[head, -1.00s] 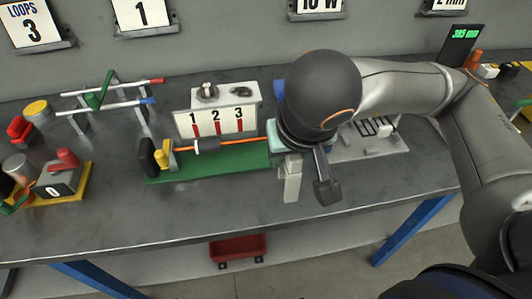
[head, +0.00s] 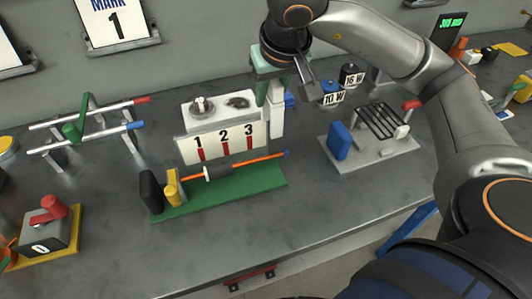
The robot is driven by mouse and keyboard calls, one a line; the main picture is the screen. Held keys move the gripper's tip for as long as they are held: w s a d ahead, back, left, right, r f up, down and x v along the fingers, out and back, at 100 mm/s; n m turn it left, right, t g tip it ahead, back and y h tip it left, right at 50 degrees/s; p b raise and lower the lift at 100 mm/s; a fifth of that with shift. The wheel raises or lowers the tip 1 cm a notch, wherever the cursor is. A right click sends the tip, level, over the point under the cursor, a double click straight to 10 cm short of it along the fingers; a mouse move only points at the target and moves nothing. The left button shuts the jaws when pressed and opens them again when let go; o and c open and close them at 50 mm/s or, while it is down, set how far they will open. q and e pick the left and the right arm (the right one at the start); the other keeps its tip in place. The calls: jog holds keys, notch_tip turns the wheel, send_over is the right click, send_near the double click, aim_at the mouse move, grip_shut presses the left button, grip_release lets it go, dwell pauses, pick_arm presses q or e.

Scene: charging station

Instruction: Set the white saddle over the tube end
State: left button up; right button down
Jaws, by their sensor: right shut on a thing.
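My right gripper (head: 270,98) is at the top middle, pointing down, shut on a pale piece that I take for the white saddle (head: 277,120). Its shape is partly hidden by the teal gripper parts. The tube's blue right end (head: 285,154) is bare. In the picture the pale piece hangs just above this end; I see a gap, but cannot judge the depth. My left gripper is not in view.
A white box with marks 1, 2, 3 (head: 223,142) stands behind the tube, close left of my gripper. A grey tray with a rack (head: 377,135) and a blue block (head: 340,140) are to the right. A rod stand (head: 75,132) is at left.

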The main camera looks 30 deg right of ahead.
jog(key=shift+f+b, duration=0.5)
jog(key=shift+f, duration=6.9)
jog(key=c, duration=1.1)
grip_release()
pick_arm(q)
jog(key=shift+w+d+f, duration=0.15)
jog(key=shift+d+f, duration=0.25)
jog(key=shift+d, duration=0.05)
pick_arm(e)
jog(key=o, duration=0.4)
jog(key=shift+o, duration=0.2)
